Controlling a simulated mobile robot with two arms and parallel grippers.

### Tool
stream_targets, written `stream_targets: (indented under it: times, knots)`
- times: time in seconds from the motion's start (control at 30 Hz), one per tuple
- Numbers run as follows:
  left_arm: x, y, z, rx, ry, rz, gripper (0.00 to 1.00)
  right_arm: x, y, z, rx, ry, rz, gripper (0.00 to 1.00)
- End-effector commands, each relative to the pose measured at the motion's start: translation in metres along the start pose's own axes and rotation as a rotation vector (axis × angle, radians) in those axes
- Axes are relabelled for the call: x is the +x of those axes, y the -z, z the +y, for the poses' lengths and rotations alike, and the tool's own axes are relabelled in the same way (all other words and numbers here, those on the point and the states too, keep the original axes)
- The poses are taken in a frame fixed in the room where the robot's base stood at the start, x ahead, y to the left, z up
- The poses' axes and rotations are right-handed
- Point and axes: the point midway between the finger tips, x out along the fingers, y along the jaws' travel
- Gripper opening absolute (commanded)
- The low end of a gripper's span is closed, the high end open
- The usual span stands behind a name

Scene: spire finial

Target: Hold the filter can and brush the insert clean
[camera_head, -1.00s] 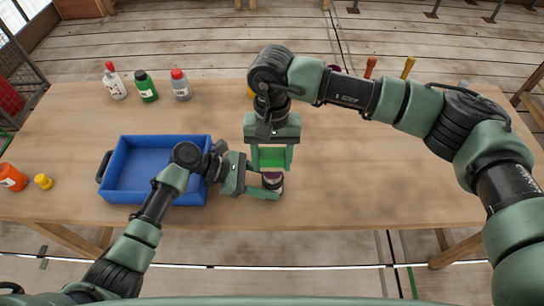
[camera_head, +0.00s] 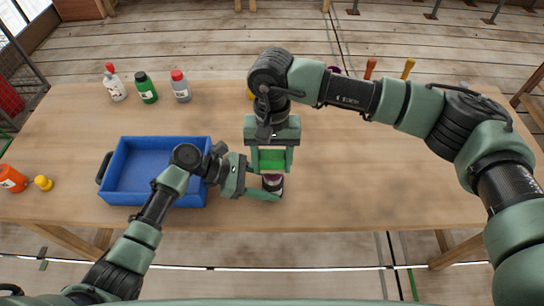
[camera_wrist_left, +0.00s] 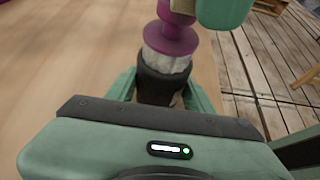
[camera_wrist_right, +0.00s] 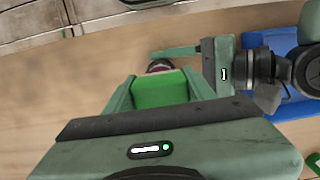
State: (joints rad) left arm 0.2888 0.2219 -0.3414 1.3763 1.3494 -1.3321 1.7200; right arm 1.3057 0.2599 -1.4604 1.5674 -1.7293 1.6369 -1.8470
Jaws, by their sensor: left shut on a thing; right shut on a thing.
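My left gripper (camera_head: 266,187) is shut on a dark, upright can (camera_wrist_left: 158,86) near the table's front edge. A pale ribbed part (camera_wrist_left: 167,61) rises from the can's mouth, with a purple flange and stem (camera_wrist_left: 168,38) directly above it. I cannot tell whether the pale part is the insert or brush bristles. My right gripper (camera_head: 272,167) points down just above and is shut on a bright green block (camera_head: 272,160), apparently the brush handle. The block also shows in the right wrist view (camera_wrist_right: 160,90). The can's inside is hidden.
A blue tray (camera_head: 118,150) stands left of the can, close behind my left gripper. Several bottles (camera_head: 146,87) stand at the back left. An orange jar (camera_head: 11,179) and a small yellow item (camera_head: 43,182) lie at the far left.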

Motion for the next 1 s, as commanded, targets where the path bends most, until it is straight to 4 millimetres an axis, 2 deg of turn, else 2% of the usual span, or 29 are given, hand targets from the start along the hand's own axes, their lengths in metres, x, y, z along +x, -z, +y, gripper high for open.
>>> stream_targets:
  times: [0.5,1.0]
  knots:
    - [0.0,-0.001,0.001,0.001,-0.002,-0.002,0.29,-0.003,0.021,0.0,0.0,0.0,-0.001,0.0]
    - [0.0,-0.001,0.001,0.0,-0.001,-0.001,0.29,-0.001,0.01,0.0,0.0,0.0,-0.002,0.0]
